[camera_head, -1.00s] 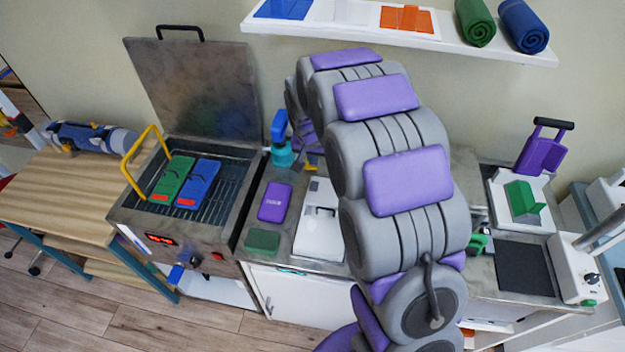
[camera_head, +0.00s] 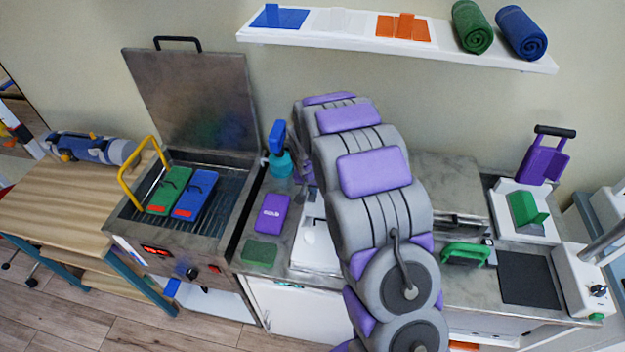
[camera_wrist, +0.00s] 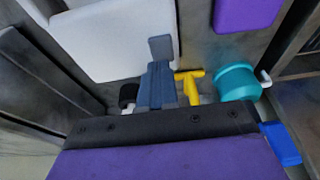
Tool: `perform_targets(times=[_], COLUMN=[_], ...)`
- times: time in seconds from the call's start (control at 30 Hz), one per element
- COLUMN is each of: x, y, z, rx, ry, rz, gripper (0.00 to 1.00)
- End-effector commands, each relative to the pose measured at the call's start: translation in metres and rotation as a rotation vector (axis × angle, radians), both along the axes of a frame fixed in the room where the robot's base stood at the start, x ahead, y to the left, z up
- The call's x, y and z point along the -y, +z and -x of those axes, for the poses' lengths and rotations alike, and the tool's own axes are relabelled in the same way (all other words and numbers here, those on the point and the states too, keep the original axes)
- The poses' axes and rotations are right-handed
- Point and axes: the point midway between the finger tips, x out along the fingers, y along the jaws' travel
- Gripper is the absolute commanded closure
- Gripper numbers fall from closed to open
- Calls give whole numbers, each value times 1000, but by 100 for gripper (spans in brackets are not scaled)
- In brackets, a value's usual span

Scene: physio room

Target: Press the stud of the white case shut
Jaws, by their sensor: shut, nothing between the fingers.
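A white case (camera_head: 312,245) lies flat on the counter, partly hidden behind my arm in the head view. In the wrist view a white slab (camera_wrist: 115,38) with rounded corners, apparently the same case, fills the upper left. My gripper (camera_wrist: 161,48) shows in the wrist view as blue-grey fingers, shut and empty. Its tips overlap the lower right edge of the white slab in the picture; I cannot tell whether they touch it. In the head view my arm hides the gripper. I cannot make out the stud.
A purple box (camera_head: 270,213) and a green block (camera_head: 260,252) lie left of the case. A teal bottle (camera_head: 280,165) with a blue top stands behind the box; its teal body shows in the wrist view (camera_wrist: 237,82). An open-lidded metal tank (camera_head: 225,225) is further left. A shelf (camera_head: 345,38) hangs above.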

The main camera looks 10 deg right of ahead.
Motion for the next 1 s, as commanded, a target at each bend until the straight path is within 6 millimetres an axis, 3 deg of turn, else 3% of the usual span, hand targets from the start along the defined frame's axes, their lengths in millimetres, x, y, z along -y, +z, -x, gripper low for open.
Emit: perform_targets(times=[0.1, 0.47, 0.7, 1.0], x=[-1, 1, 2, 0], y=[-12, -15, -37, -41], z=[1, 0, 0, 2], rx=[-1, 0, -4, -17], ry=[2, 1, -2, -1], rz=[3, -1, 0, 2], gripper=[100, 100, 100, 100])
